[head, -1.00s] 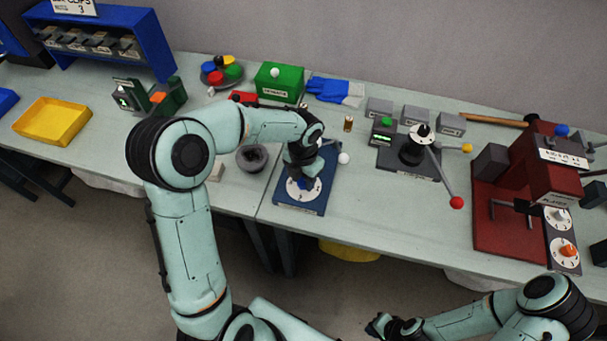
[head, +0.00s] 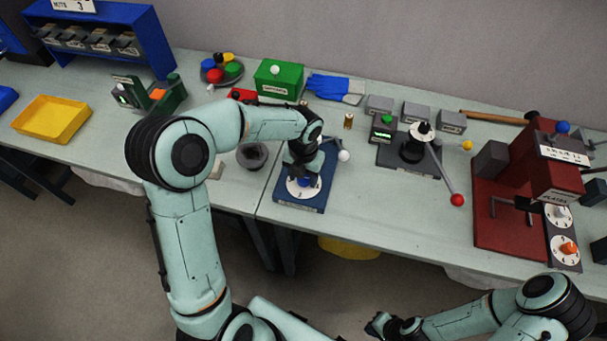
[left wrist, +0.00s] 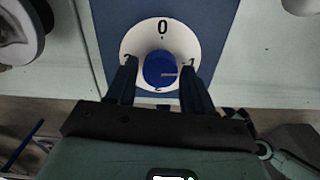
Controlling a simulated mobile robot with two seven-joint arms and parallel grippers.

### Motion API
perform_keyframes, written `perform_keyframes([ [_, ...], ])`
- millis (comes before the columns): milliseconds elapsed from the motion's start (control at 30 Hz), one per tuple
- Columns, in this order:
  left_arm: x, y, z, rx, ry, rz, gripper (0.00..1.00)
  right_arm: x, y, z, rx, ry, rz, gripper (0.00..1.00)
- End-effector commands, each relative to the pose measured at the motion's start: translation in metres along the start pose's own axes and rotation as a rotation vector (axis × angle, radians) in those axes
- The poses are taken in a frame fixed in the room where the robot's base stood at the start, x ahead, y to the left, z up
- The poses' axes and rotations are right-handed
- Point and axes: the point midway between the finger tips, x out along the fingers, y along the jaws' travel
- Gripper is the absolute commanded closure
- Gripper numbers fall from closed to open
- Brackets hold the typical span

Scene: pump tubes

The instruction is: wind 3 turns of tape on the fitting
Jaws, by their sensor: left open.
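A blue device (head: 288,204) on the table carries a white dial (head: 300,193) with a blue knob (left wrist: 160,68) in its middle. In the left wrist view the dial face (left wrist: 136,43) shows 0 at the top, 1 at the right, with other marks partly covered. A short light line on the knob points right, roughly toward the 1. My left gripper (left wrist: 160,82) is open, pointing down over the dial, its fingers on either side of the knob. My right gripper (head: 378,325) is low, in front of the table; its fingers are too small to read. I cannot identify the fitting.
A white ball knob (head: 344,156) stands right of the blue device. A dark grey bowl (head: 252,157) is to its left. A small brass cylinder (head: 348,122) stands behind. A lever device with a red ball (head: 457,200) and a red press (head: 487,232) are to the right.

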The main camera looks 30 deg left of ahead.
Motion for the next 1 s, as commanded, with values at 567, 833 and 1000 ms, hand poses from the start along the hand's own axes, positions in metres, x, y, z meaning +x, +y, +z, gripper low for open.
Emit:
perform_keyframes([
  [567,0.000,-0.001,0.000,-0.487,-0.001,0.000,0.48,0.008,0.004,0.005,0.002,-0.007,0.002,1.00],
  [833,0.000,-0.002,0.000,-0.710,0.000,0.000,0.48,0.011,0.006,0.007,0.003,-0.009,0.003,1.00],
  [1000,0.000,-0.002,0.001,-0.904,-0.001,0.000,0.48,0.014,0.008,0.009,0.004,-0.012,0.004,1.00],
])
